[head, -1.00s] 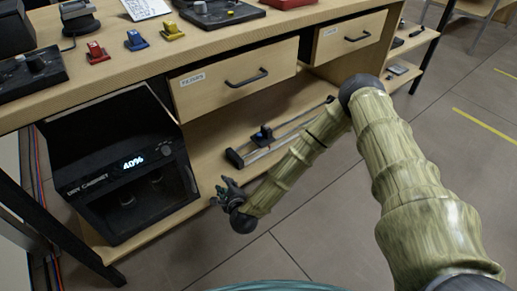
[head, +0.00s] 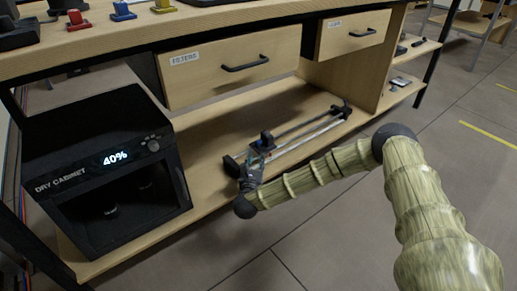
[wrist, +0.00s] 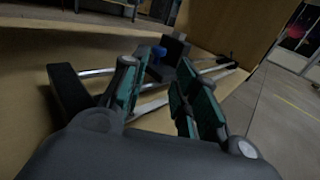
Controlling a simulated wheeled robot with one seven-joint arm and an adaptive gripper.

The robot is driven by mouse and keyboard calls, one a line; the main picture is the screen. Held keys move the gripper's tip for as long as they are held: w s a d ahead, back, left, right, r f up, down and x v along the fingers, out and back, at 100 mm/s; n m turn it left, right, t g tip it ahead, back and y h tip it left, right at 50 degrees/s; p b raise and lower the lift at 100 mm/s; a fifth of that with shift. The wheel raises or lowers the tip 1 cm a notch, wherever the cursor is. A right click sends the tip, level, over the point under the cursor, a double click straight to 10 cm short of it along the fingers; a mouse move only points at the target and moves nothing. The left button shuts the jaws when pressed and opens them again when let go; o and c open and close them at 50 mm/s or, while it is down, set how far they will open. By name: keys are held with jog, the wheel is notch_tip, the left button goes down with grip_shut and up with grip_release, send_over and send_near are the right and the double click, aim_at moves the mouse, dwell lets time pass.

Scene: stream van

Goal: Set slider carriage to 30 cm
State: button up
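The slider lies on the lower shelf, with two silvery rails (head: 310,130) between dark end blocks. Its near end block (wrist: 68,92) is at the left in the wrist view. The dark carriage (wrist: 176,46) with a blue knob (wrist: 155,62) sits on the rails near that end; the carriage also shows in the head view (head: 266,139). My gripper (head: 254,165) is at the front of the slider, close to the carriage. In the wrist view its teal-padded fingers (wrist: 157,72) are apart and empty, with the knob visible beyond the gap. I cannot read any scale.
The black dry cabinet (head: 105,165) reading 40% stands left on the same shelf. Closed drawers (head: 235,67) hang above the slider, under the tabletop. Open floor (head: 340,240) lies in front. Colored small items (head: 122,10) stand on the tabletop.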

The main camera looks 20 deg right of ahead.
aim_at(259, 143)
jog(key=b+x, duration=0.3)
jog(key=x, duration=0.5)
jog(key=shift+w+d+f+b, duration=0.15)
jog(key=shift+w+f+b, duration=0.05)
jog(key=shift+w+b, duration=0.1)
jog(key=shift+w+d+r, duration=0.15)
jog(key=shift+w+d, duration=0.1)
jog(key=shift+w, duration=0.25)
grip_shut()
